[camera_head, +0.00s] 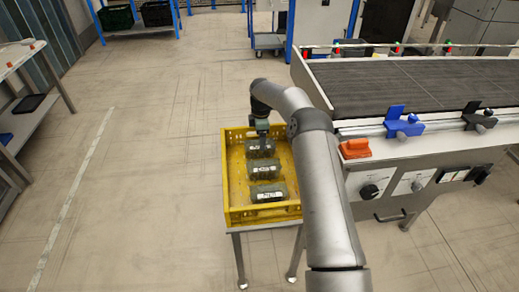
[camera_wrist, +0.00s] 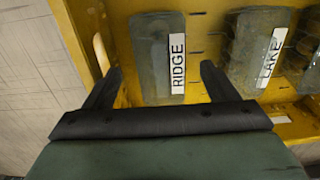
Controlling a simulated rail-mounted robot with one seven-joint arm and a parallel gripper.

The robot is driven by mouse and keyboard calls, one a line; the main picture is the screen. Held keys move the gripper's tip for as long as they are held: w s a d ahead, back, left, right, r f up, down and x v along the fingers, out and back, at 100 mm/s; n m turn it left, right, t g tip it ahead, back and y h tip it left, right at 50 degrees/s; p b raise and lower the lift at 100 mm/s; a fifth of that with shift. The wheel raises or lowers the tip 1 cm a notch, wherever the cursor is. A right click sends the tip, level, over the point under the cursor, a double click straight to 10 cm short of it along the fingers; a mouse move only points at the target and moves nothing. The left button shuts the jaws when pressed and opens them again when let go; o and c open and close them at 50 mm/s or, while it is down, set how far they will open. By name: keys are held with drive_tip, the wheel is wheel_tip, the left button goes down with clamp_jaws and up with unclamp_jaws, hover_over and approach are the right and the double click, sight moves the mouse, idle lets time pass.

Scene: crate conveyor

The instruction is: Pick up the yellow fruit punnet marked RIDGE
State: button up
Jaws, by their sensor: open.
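The punnet marked RIDGE (camera_wrist: 151,60) looks dark grey-green, not yellow, with a white label. It lies by the wall of a yellow crate (camera_wrist: 84,42). My gripper (camera_wrist: 160,72) is open and empty; in the wrist view its fingertips appear on either side of the punnet's lower end, with no visible grip. In the head view, my gripper (camera_head: 262,132) is above the farthest punnet (camera_head: 256,153) in the crate (camera_head: 232,182) and partly hides it. The head view labels are too small to read surely.
A punnet marked LAKE (camera_wrist: 248,48) lies beside RIDGE, with another at the right edge. The head view shows a middle punnet (camera_head: 264,170) and a near punnet (camera_head: 268,192). A conveyor (camera_head: 400,85) stands close right of the crate; open floor (camera_head: 150,170) lies left.

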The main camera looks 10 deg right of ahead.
drive_tip(key=f, duration=0.5)
drive_tip(key=shift+a, duration=0.25)
drive_tip(key=c, duration=1.1)
drive_tip(key=shift+r, duration=0.1)
